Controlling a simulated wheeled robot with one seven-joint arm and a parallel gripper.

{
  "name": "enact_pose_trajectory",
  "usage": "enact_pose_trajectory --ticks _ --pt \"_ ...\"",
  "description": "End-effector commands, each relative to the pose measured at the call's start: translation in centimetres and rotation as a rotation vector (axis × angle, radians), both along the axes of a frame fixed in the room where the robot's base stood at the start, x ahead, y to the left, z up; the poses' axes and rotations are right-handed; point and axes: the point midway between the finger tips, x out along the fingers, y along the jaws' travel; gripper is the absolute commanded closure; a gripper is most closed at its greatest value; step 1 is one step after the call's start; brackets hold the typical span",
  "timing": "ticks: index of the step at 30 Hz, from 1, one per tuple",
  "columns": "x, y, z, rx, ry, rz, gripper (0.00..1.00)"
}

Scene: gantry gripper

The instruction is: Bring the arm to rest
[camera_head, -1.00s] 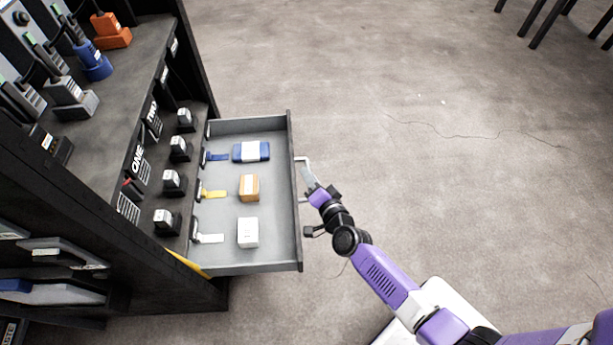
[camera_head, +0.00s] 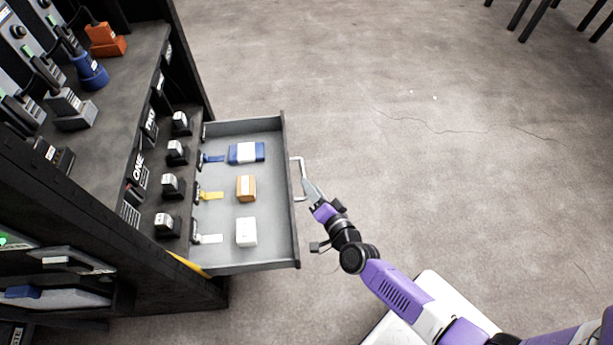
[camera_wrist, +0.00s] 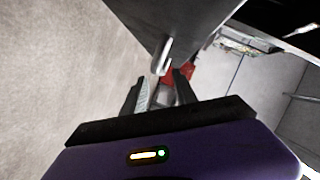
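My gripper (camera_head: 310,190) is just outside the front of an open grey drawer (camera_head: 222,257), close to the drawer's metal handle (camera_head: 298,160). In the wrist view my gripper (camera_wrist: 160,92) has its two fingers apart, with nothing visibly clamped between them. The handle (camera_wrist: 162,56) shows just beyond the fingertips there; whether a finger touches it I cannot tell. My arm reaches in from the lower right and is bent, not folded.
The drawer holds a blue box (camera_head: 247,153), an orange-brown box (camera_head: 246,188) and a white box (camera_head: 246,232). It juts from a dark cabinet (camera_head: 190,290) on the left. The floor (camera_head: 430,160) to the right is clear; dark legs (camera_head: 520,15) stand at the top right.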

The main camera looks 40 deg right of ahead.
Motion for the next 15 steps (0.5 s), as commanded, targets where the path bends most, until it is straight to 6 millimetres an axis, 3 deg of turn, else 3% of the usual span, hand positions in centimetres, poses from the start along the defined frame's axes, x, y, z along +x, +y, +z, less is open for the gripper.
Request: enact_pose_trajectory --ticks 6,15 --pt "-1.9 0.5 0.5 0.0 0.0 0.0 0.66" --pt "-2.0 0.6 0.4 0.001 -0.001 -0.001 0.66"
